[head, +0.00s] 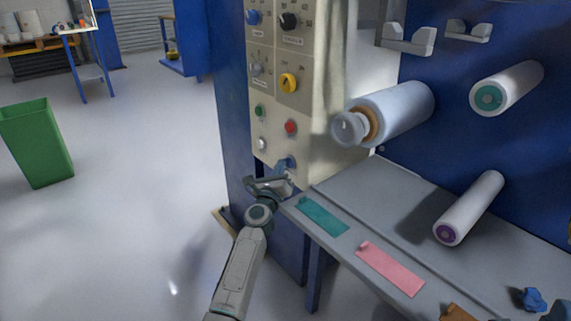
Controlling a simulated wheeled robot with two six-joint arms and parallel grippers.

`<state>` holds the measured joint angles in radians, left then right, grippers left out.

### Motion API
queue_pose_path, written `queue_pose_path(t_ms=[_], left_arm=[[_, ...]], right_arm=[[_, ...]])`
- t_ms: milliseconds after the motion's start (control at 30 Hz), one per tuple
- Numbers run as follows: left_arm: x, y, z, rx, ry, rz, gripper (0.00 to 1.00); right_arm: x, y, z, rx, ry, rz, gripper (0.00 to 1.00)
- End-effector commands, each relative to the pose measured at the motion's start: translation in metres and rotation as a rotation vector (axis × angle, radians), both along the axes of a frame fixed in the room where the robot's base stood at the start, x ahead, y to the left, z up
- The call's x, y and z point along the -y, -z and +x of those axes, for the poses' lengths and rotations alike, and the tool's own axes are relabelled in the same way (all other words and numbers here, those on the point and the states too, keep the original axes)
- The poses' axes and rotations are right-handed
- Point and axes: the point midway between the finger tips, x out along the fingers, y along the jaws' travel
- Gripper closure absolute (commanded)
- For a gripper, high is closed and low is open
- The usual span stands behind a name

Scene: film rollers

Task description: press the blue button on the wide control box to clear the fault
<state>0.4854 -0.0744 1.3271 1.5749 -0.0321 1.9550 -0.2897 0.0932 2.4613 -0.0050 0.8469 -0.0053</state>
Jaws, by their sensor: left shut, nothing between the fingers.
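The wide control box (272,125) is a beige panel on the blue machine, left of the rollers. It carries knobs above and small green, red and white buttons below. The blue button (291,162) is at the panel's lower end, partly hidden by my left gripper. My left gripper (286,179) is shut and empty, right at the lower edge of the panel by the blue button. I cannot tell whether its fingertips touch the button.
Right of the panel, white film rollers (395,112) stick out over a grey shelf (400,205). A teal strip (323,215) and a pink strip (390,268) lie on it. A crumpled blue piece (533,298) is at the lower right. A green bin (38,142) stands on open floor at left.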

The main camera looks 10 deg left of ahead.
Motion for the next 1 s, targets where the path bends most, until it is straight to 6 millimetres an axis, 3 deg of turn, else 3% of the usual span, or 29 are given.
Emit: queue_pose_path(t_ms=[200,1000], left_arm=[[0.007,0.002,0.000,-0.005,0.010,-0.010,1.00],[-0.002,0.012,-0.018,-0.012,0.010,-0.007,1.00]], right_arm=[[0.000,0.000,0.000,0.000,0.000,0.000,0.64],[0.000,-0.006,-0.001,0.000,0.000,0.000,0.64]])
